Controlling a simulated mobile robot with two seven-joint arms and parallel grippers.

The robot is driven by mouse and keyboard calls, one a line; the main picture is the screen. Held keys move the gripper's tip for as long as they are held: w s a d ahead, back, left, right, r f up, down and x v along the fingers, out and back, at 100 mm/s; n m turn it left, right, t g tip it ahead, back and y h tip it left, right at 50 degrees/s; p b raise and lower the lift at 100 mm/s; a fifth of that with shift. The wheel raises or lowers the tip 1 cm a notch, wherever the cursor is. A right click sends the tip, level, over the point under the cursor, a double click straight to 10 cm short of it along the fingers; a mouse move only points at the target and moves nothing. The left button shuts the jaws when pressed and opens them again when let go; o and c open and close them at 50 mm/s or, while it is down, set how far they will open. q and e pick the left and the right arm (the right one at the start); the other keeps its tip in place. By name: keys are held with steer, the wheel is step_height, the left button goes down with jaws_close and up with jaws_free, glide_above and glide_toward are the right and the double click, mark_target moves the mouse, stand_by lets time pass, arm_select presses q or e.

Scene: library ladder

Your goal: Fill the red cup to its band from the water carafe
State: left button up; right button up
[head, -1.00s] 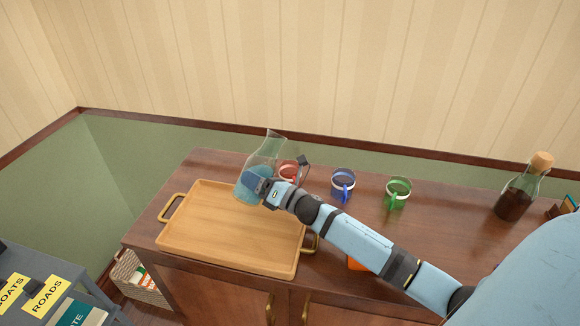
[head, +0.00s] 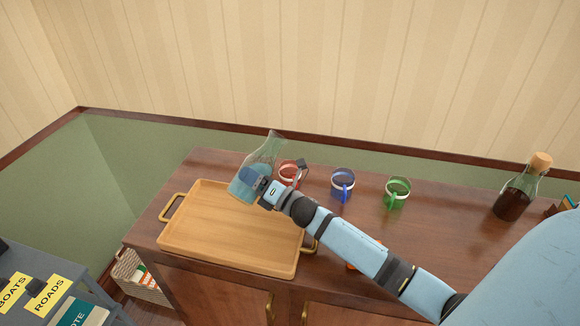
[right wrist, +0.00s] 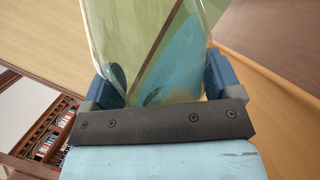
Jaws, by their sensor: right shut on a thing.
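The glass water carafe (head: 262,160) holds blue water and tilts with its mouth to the upper right, toward the red cup. My right gripper (head: 256,185) is shut on the carafe and holds it above the tray's far edge. In the right wrist view the carafe (right wrist: 150,45) sits between the two fingers (right wrist: 160,85). The red cup (head: 289,174) has a pale band and stands upright just right of the carafe, partly hidden by my wrist. No water stream shows, and the cup's fill level cannot be told. My left gripper is not in view.
A wooden tray (head: 215,262) with brass handles lies on the cabinet top (head: 370,225). A blue cup (head: 342,184) and a green cup (head: 397,192) stand right of the red cup. A corked bottle of dark liquid (head: 515,200) stands at the far right. An orange thing is partly hidden under my arm.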

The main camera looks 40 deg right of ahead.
steer(key=shift+r, duration=0.25)
steer(key=shift+s+a+f+m+t+h, duration=0.1)
steer(key=shift+a+f+m+t+h, duration=0.1)
steer(key=shift+m, duration=0.35)
steer(key=shift+a+f+m+t+h, duration=0.1)
steer(key=shift+a+m, duration=0.1)
steer(key=shift+m, duration=0.35)
steer(key=shift+a+r+m+h, duration=0.2)
steer(key=shift+m+h, duration=0.2)
steer(key=shift+m, duration=0.7)
stand_by(0.4)
steer(key=shift+d+r+m+t+h+p, duration=0.2)
steer(key=shift+d+m+h+p, duration=0.1)
steer(key=shift+m, duration=0.5)
steer(key=shift+d+r+m+t+h+p, duration=0.1)
steer(key=shift+d+m+t+h+p, duration=0.15)
steer(key=shift+m, duration=0.55)
stand_by(2.9)
